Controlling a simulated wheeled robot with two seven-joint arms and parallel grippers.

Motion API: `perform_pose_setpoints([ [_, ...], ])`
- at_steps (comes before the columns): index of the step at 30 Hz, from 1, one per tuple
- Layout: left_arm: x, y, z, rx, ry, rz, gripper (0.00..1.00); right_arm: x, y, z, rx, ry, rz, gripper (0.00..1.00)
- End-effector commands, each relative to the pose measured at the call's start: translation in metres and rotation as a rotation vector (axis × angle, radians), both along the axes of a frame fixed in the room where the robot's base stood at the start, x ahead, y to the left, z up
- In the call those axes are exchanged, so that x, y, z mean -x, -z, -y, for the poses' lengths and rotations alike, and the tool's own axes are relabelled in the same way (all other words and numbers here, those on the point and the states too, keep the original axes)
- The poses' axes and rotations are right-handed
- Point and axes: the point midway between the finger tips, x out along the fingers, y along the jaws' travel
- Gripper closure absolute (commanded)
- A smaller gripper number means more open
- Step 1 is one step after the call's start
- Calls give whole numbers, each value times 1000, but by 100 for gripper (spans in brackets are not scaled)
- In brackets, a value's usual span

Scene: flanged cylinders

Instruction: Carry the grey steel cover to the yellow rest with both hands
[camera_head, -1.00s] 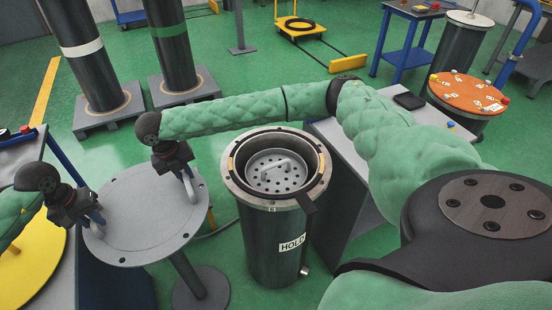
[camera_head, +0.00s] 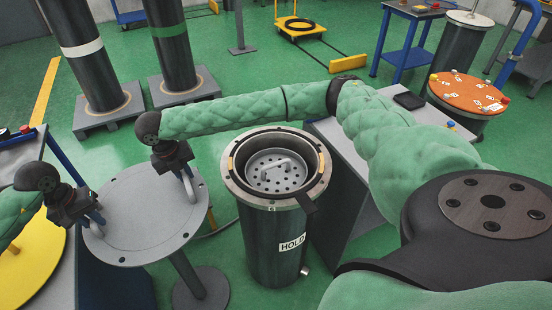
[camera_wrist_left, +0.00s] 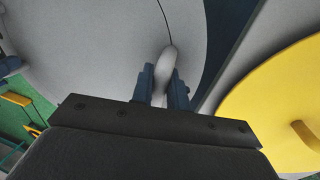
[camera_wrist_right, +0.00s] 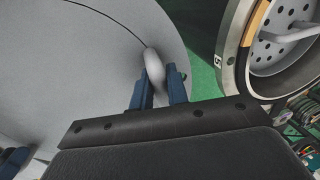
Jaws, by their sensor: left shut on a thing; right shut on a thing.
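The grey steel cover (camera_head: 143,222) is a flat round disc with two upright loop handles. It lies level over a grey post stand (camera_head: 187,275); I cannot tell whether it touches the stand. My left gripper (camera_head: 94,214) is shut on the handle at the cover's left, which also shows in the left wrist view (camera_wrist_left: 165,65). My right gripper (camera_head: 187,177) is shut on the other handle at the upper right, seen in the right wrist view (camera_wrist_right: 154,66). A low yellow platform (camera_head: 291,26) with a black ring stands far back; I cannot tell if it is the yellow rest.
An open dark cylinder marked HOLD (camera_head: 268,245) stands just right of the cover, a perforated insert (camera_head: 277,170) inside. A yellow disc with a handle (camera_head: 20,268) lies on the left. Two dark columns on pallets (camera_head: 175,90) stand behind.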

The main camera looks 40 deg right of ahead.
Motion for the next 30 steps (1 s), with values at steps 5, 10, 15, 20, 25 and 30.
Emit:
perform_pose_setpoints([
  [5,-1,0,-3,-4,-3,0,82,-1,0,3,5,5,1,100],
  [10,0,1,-2,-3,-2,0,59,-1,1,3,4,4,1,100],
  [15,1,4,-2,-4,-1,-4,59,1,4,2,4,2,-2,82],
  [20,1,4,-1,-3,0,-3,59,1,3,1,3,1,-2,59],
  [25,1,3,-1,-1,-1,-2,59,1,2,1,2,0,-1,59],
  [30,0,0,-1,-1,0,-1,59,1,2,0,1,0,-1,59],
])
